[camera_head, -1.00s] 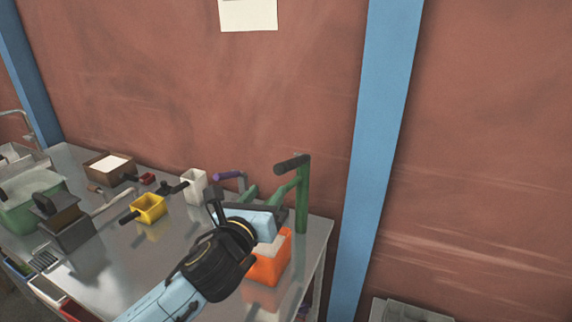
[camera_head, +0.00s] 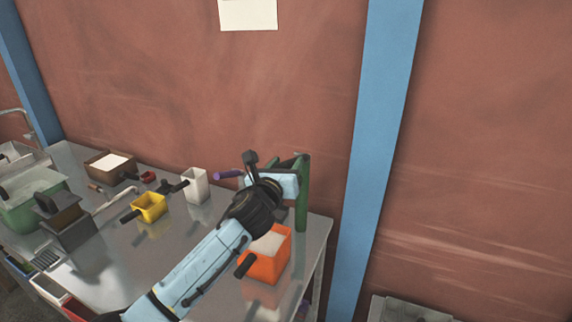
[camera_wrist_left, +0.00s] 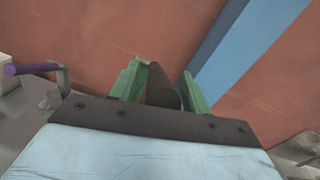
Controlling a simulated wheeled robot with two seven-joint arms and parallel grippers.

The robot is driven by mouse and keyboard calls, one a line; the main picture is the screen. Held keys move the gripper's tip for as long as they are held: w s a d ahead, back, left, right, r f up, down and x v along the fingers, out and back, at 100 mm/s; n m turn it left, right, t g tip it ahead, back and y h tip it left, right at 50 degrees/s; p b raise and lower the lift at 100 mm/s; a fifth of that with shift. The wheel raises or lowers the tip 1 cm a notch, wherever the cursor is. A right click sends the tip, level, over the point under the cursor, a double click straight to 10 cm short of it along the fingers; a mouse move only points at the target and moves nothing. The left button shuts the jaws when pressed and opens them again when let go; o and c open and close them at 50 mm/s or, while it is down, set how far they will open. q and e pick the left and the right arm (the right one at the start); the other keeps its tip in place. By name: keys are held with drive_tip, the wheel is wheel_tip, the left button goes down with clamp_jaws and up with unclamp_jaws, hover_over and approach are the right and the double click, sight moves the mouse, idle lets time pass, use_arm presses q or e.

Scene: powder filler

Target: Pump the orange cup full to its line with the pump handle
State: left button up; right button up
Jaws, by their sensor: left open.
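The orange cup (camera_head: 262,268) stands at the right end of the table with pale powder inside and a dark handle at its left. Its fill line cannot be made out. The green pump post (camera_head: 303,205) rises behind it. My left gripper (camera_head: 289,164) is open above and behind the cup, close to the top of the post, and hides most of the pump handle in the head view. In the left wrist view, the dark pump handle (camera_wrist_left: 160,88) lies ahead between two green pieces. Contact with it cannot be told. My right gripper is not in view.
A purple-gripped handle (camera_head: 228,174), a white cup (camera_head: 195,187) and a yellow cup (camera_head: 149,208) stand left of my left arm. Grey, green and brown containers are further left. The metal table (camera_head: 130,265) ends just right of the post.

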use_arm(q)
drive_tip(key=shift+w, duration=0.15)
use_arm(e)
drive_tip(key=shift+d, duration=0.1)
use_arm(q)
clamp_jaws()
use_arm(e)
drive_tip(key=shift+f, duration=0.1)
